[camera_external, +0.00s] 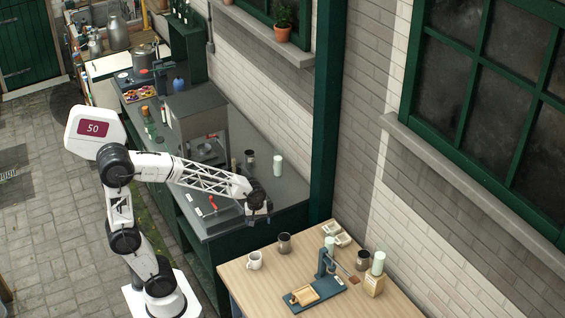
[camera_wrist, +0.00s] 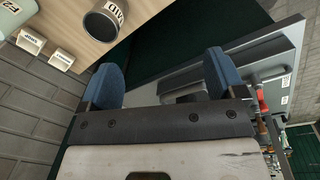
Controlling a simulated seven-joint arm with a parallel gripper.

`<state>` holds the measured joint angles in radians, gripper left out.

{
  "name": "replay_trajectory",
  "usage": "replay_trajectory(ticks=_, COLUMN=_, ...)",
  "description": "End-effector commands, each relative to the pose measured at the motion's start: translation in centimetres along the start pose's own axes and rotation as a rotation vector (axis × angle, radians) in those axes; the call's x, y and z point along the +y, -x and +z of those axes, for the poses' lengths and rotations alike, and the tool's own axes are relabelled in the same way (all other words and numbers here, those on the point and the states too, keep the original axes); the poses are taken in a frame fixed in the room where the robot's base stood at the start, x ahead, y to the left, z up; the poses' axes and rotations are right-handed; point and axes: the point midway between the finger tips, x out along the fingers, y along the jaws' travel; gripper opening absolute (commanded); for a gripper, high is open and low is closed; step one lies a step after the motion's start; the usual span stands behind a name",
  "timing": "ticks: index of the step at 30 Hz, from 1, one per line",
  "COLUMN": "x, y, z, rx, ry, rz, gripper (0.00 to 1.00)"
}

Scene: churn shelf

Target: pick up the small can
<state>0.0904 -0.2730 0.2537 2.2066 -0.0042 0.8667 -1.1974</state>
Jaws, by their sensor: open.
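My gripper (camera_external: 257,212) is open over the front edge of the grey counter. Its two blue fingers show in the wrist view (camera_wrist: 160,80) with nothing between them. A grey metal can (camera_external: 285,243) stands upright on the wooden table, below and right of my gripper. A can with a white label (camera_wrist: 103,22) shows at the top left of the wrist view, apart from the fingers. A similar dark can (camera_external: 362,260) stands farther right on the table. Another dark can (camera_external: 249,158) stands on the counter. I cannot tell which is the small can.
A white mug (camera_external: 254,261) stands left of the nearest can. A blue stand (camera_external: 322,265) with a wooden piece, a pale cylinder on a wooden block (camera_external: 374,285) and small white trays (camera_external: 343,239) share the table (camera_external: 240,285). A grey machine (camera_external: 196,115) stands on the counter.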

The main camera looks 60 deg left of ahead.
Motion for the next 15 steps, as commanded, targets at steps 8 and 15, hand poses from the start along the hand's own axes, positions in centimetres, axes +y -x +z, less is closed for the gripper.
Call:
replay_trajectory(ticks=8, x=6.0, y=-4.7, z=-0.8, rx=-0.009, ry=0.341, rz=-0.046, gripper=0.89)
replay_trajectory(ticks=15, x=9.9, y=-8.4, z=-1.0, rx=-0.004, ry=0.588, rz=-0.079, gripper=0.89)
